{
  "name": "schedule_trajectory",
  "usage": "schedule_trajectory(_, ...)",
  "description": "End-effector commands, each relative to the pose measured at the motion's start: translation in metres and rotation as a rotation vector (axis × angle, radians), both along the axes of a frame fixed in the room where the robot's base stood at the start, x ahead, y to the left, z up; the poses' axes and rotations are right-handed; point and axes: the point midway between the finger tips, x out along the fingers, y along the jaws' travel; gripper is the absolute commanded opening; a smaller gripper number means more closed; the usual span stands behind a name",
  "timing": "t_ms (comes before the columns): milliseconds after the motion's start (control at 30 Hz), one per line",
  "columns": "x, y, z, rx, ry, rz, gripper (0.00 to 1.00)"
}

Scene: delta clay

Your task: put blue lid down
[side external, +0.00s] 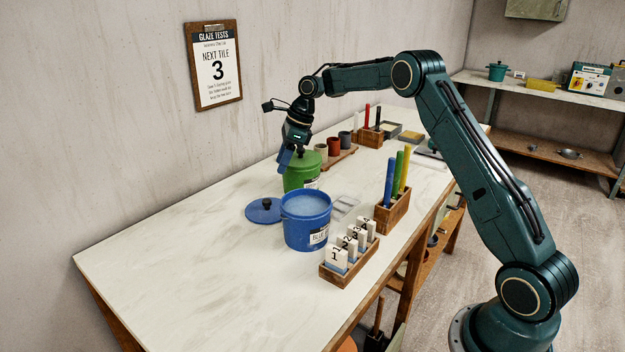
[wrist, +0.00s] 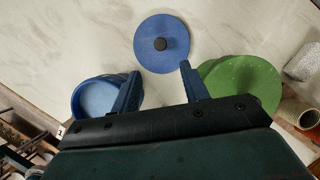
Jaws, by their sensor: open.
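The blue lid (side external: 265,210) lies flat on the table, knob up, left of the blue bucket (side external: 306,232) in the side view. The bucket is uncovered and shows pale blue glaze inside. In the wrist view the blue lid (wrist: 162,43) lies beyond my fingertips, with its dark knob near its middle. My gripper (side external: 288,157) is beside the green bucket (side external: 301,177) in the side view. In the wrist view my gripper (wrist: 160,75) is open, its two blue fingers apart with nothing between them. The green bucket wears a green lid (wrist: 240,84).
A rack of numbered tiles (side external: 349,250) and a holder with coloured tools (side external: 392,206) stand near the front edge. Several small cups (side external: 333,146) stand behind the green bucket. The table's left part is clear. A clipboard (side external: 213,65) reading "NEXT TILE 3" hangs on the wall.

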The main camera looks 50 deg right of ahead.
Motion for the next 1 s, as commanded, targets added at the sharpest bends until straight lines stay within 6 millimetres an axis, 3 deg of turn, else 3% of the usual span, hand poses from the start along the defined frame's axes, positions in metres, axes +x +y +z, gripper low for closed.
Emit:
schedule_trajectory(500, -0.003, 0.005, 0.008, -0.016, -0.013, 0.034, 0.45)
schedule_trajectory(767, -0.026, 0.029, 0.05, -0.102, -0.084, 0.222, 0.45)
schedule_trajectory(1000, -0.068, 0.06, 0.097, -0.229, -0.172, 0.488, 0.45)
